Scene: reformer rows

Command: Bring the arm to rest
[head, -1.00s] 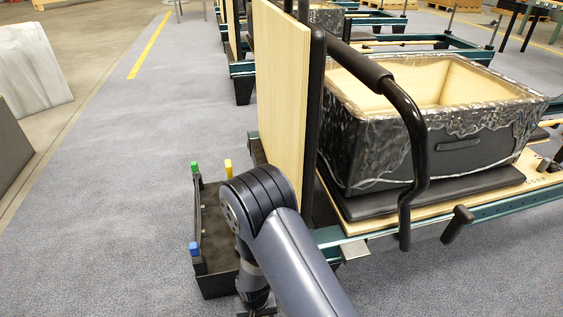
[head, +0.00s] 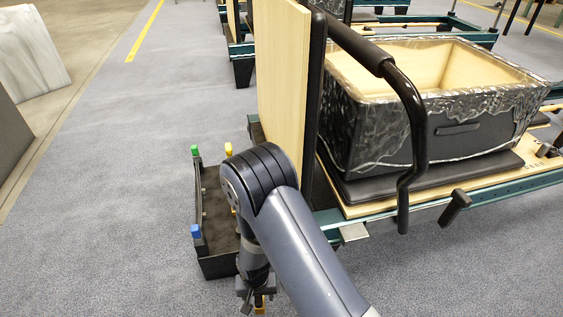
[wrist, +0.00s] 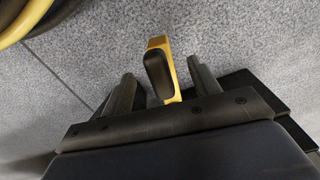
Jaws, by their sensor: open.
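My arm (head: 290,235) reaches from the bottom of the head view, bends beside the black tray, and points down. My gripper (head: 256,299) hangs low over the blue-grey carpet, in front of the tray's near end. In the wrist view my gripper (wrist: 162,85) has its two dark fingers spread apart. A yellow piece with a black pad (wrist: 162,68) shows between them; it also shows by the gripper in the head view (head: 260,304). I cannot tell whether it touches the fingers or what it belongs to.
A black tray (head: 202,265) with green, yellow and blue pieces stands left of the arm. A pale upright board (head: 283,80), a black curved bar (head: 415,120) and a plastic-wrapped box (head: 380,140) on a reformer are close right. Carpet at left is clear.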

